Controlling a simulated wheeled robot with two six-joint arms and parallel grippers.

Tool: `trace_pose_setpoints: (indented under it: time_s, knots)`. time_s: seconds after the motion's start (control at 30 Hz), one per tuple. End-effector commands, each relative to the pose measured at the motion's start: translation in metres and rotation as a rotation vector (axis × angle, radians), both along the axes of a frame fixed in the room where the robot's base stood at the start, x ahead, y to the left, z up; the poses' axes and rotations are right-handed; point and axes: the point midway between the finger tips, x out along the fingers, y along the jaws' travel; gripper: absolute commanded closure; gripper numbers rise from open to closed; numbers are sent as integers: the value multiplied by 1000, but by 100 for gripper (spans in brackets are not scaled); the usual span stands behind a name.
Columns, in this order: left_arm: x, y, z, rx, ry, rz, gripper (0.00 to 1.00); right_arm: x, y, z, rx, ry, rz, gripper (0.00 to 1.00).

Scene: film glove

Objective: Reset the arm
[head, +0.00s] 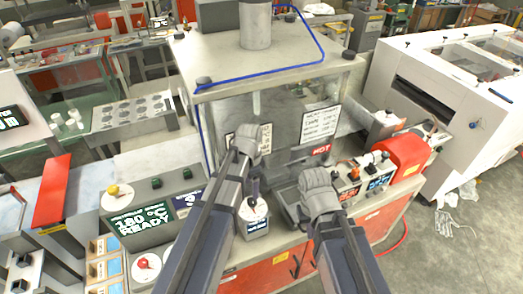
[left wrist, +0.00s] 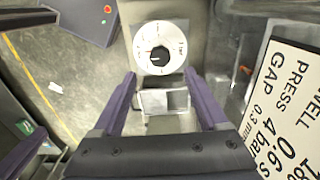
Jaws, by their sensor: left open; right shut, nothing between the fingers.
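My left gripper (head: 255,193) points down at the front of the grey machine, over a white dial (head: 252,209) on a small box. In the left wrist view my left gripper (left wrist: 160,76) has its two purple fingers spread apart. The white dial (left wrist: 174,36) with its black knob shows beyond and between the fingertips, with nothing gripped. My right gripper (head: 304,226) is low in front of the machine, mostly hidden by my right wrist and arm; it is shut and empty.
The grey machine (head: 270,58) with a blue hose stands directly ahead. A green display panel (head: 142,226) is at left, and a red unit (head: 404,152) stands at right. A white cabinet (head: 470,85) is farther right. In the left wrist view a printed sign (left wrist: 285,110) is close by at right.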

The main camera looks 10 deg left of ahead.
Motion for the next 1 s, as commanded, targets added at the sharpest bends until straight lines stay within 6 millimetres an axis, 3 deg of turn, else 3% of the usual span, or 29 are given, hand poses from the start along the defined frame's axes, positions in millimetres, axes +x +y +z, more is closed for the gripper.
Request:
trace_pose_setpoints:
  time_s: [0.13, 0.23, 0.7, 0.83, 1.0]
  knots:
    - [-1, -1, -2, 0, 0, 2, 24, 0, 0, -2, 0, 0, 0, 100]
    - [-9, -8, -15, 5, 3, 31, 24, 0, 0, -15, 0, 0, 1, 100]
    - [-111, -76, -136, 86, 3, 483, 24, 0, 0, -137, -1, -2, 8, 100]
    - [-130, -84, -153, 103, -5, 579, 24, 1, 0, -155, -2, -2, 9, 100]
    - [-139, -89, -160, 113, -12, 638, 24, 1, 0, -161, -2, -3, 10, 100]
